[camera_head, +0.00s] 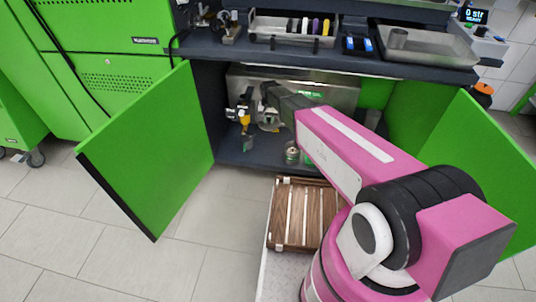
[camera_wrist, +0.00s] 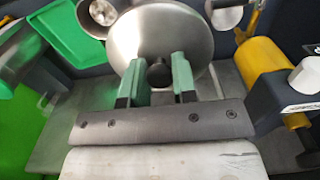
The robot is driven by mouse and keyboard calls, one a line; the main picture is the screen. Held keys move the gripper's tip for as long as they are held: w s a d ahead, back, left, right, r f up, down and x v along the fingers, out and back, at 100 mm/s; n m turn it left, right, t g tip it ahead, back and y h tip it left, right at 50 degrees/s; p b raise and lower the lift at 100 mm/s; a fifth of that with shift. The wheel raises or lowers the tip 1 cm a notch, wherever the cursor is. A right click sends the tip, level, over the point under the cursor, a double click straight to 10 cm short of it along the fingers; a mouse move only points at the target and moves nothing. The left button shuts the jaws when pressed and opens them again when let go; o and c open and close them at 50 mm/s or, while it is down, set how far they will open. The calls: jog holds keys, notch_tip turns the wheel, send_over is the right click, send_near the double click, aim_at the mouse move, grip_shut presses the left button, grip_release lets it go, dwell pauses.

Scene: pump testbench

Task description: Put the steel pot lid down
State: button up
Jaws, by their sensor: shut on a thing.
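The steel pot lid (camera_wrist: 160,35) is a round brushed-metal disc with a dark knob (camera_wrist: 159,75) in the wrist view. It stands tilted up, facing the camera. My gripper (camera_wrist: 158,78) has two green fingers on either side of the knob and is shut on it. In the head view my pink arm reaches into the open lower cabinet. There the gripper and lid (camera_head: 270,122) are small and partly hidden by the arm. I cannot tell whether the lid touches the cabinet floor.
Green cabinet doors (camera_head: 150,150) stand open on both sides. A yellow-handled tool (camera_head: 245,118) and a small metal container (camera_head: 291,153) are in the cabinet. A wooden slatted crate (camera_head: 292,215) is in front of it. A yellow part (camera_wrist: 262,70) is close on the right in the wrist view.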

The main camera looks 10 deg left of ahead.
aim_at(267, 154)
jog(key=shift+w+a+r, duration=0.65)
jog(key=shift+w+r, duration=0.2)
jog(key=shift+w, duration=0.15)
jog(key=shift+w+f, duration=0.1)
jog(key=shift+f, duration=0.15)
notch_tip(267, 154, down, 27)
jog(key=shift+f, duration=0.1)
jog(key=o, duration=0.9)
jog(key=shift+f, duration=0.1)
jog(key=shift+o, duration=0.2)
